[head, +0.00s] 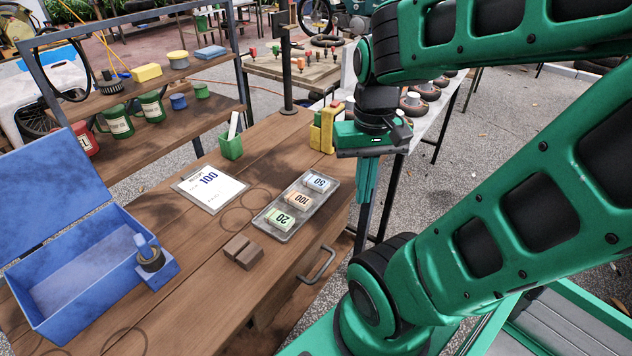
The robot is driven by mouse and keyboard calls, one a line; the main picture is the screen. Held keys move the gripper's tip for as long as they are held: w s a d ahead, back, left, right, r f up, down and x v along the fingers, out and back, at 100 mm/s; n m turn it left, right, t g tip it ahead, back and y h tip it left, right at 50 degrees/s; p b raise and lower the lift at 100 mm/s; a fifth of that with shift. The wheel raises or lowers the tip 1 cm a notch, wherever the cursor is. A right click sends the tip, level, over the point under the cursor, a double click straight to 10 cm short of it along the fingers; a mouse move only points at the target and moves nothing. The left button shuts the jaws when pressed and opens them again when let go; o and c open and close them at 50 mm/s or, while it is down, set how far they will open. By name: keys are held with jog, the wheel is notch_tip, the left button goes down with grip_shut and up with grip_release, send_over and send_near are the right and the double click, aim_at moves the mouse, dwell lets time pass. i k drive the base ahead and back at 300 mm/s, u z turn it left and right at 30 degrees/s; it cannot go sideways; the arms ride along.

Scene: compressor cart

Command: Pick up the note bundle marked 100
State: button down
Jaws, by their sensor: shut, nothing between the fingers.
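The note bundle marked 100 (297,199) is tan-orange and lies in the middle of a grey tray (262,224) on the wooden bench. The bundle marked 50 (317,183), pale grey-blue, lies behind it to the right. The bundle marked 20 (280,219), green, lies in front to the left. A white card printed 100 (209,190) lies left of the tray. My gripper (366,203) points down, shut and empty, to the right of the tray and apart from the bundles. Its fingertips appear just past the bench's right edge.
On the bench (190,270) are an open blue box (70,280), a blue stamp-like object (152,263), a brown wooden block (243,252), a green holder (230,147) and a yellow object (328,130). A dark post (286,70) rises at the back. The front of the bench is mostly clear.

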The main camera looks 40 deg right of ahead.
aim_at(302, 201)
jog(key=u, duration=1.55)
jog(key=k, duration=0.35)
jog(key=z, duration=1.65)
